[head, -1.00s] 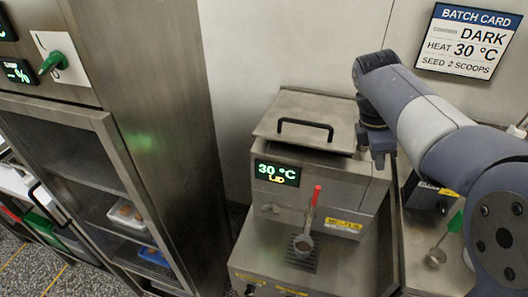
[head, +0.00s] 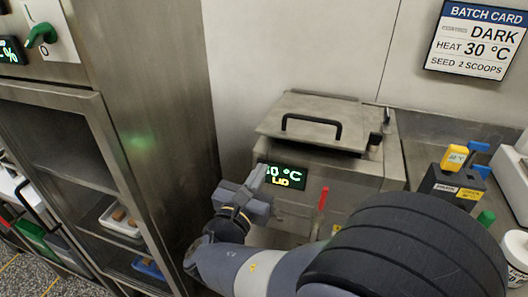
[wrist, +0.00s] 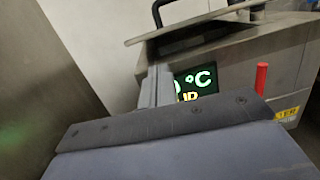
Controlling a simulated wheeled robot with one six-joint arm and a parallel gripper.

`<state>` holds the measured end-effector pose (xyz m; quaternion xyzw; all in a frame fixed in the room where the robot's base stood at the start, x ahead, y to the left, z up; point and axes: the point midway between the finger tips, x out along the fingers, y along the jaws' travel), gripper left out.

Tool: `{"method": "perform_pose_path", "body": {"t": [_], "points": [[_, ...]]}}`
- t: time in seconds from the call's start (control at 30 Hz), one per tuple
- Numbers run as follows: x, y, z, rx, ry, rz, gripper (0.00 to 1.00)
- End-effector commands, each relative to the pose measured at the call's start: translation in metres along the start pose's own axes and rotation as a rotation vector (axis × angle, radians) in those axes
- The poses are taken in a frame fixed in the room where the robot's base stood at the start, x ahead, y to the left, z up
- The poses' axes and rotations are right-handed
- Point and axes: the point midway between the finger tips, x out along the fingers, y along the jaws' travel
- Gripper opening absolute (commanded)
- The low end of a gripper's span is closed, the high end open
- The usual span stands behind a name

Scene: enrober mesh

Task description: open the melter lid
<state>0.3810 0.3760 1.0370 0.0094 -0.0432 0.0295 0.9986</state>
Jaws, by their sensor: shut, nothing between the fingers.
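The melter (head: 355,174) is a steel box with a flat lid (head: 345,110) that has a black bar handle (head: 311,124). The lid lies over the top, tilted a little, with a dark gap under its front edge. A display (head: 285,178) on its front reads "LID" below a temperature. My gripper (head: 258,176) is shut and empty, in front of the melter's left front corner, lower than the handle and apart from it. In the wrist view the lid (wrist: 200,28) and part of the handle (wrist: 158,12) show above my gripper (wrist: 157,75), which covers part of the display.
A steel cabinet (head: 150,120) with open shelves stands at the left. A red-handled tool (head: 322,198) is at the melter's front. A dark box with a yellow unit (head: 454,158) stands at the right. The space above the lid is clear.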

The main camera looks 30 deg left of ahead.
Motion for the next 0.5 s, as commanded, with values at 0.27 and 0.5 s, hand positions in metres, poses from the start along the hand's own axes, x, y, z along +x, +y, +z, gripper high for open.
{"method": "perform_pose_path", "body": {"t": [0.27, 0.5], "points": [[0.001, 0.018, -0.001, -0.008, -0.029, 0.08, 0.0], [0.045, 0.02, 0.001, -0.009, -0.028, 0.076, 0.0]]}}
